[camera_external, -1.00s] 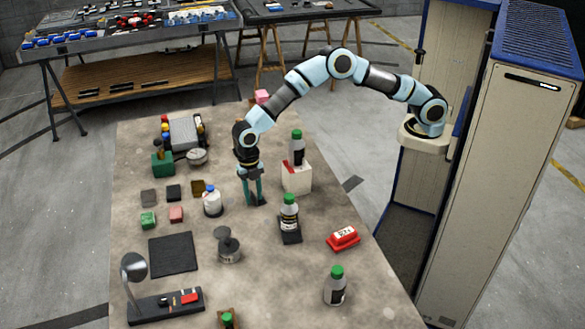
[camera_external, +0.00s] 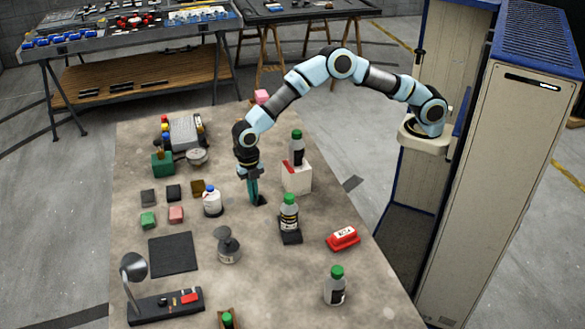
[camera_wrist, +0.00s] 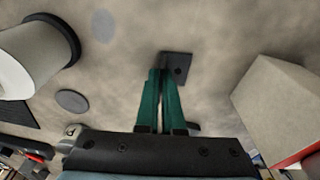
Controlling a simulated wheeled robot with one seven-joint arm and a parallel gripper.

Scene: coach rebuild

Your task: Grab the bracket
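The bracket (camera_wrist: 180,65) is a small dark plate with a hole, flat on the table at the fingertips in the wrist view. In the external view it is a small dark patch (camera_external: 262,200) at the foot of the fingers. My gripper (camera_wrist: 160,72) points down with its green fingers drawn together at the bracket's near left edge. A thin part of the bracket seems to be between the tips, mostly hidden by them. My gripper also shows in the external view (camera_external: 254,203), low at the table.
A white and red box (camera_external: 296,180) with a green-capped bottle on it stands close right of my gripper. A white blue-capped bottle (camera_external: 212,203) stands close left. Another bottle (camera_external: 289,213) stands in front on a dark base.

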